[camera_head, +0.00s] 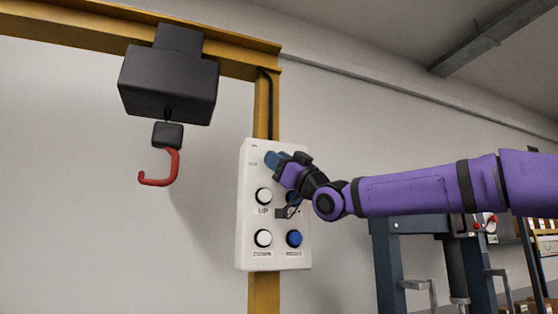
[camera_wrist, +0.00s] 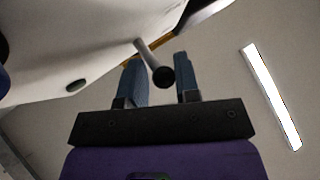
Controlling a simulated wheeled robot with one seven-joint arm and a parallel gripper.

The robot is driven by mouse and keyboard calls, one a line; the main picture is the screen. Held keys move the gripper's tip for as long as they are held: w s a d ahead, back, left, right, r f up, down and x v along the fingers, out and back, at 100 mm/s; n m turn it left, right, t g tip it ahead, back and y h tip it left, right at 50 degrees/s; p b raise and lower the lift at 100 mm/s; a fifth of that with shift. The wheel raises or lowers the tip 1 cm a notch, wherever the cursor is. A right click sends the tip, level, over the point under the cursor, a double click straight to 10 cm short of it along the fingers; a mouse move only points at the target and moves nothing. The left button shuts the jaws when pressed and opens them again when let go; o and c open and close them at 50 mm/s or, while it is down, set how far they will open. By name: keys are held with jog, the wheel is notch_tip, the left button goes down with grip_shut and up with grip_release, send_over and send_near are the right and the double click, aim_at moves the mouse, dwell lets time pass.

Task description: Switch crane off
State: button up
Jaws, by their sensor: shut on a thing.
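The crane's control box (camera_head: 246,205) is a white upright panel on the yellow post. My gripper (camera_head: 273,159) is at its upper part, with blue fingers against the "ON/OFF" area. In the wrist view, a switch lever (camera_wrist: 149,56) with a round black knob sticks out from the panel between my two blue fingers. My gripper is shut on this lever. In the head view the lever is hidden by my gripper, so I cannot tell its setting. The crane hoist (camera_head: 168,88) hangs from the yellow beam, with a red hook (camera_head: 174,168) below it.
Below my gripper are the white UP button (camera_head: 263,196), a white lower button (camera_head: 263,238) and a blue button (camera_head: 294,238). My wrist partly covers another blue button. A dark metal frame (camera_head: 387,265) stands at right. The wall left of the box is clear.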

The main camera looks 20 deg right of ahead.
jog(key=shift+a, duration=0.4)
jog(key=o, duration=0.8)
jog(key=shift+s+a, duration=0.1)
jog(key=shift+d, duration=0.2)
jog(key=shift+d+f, duration=0.2)
jog(key=shift+d, duration=0.05)
jog(key=v, duration=1)
jog(key=shift+s+a, duration=0.1)
jog(key=shift+s, duration=0.05)
jog(key=shift+f, duration=0.1)
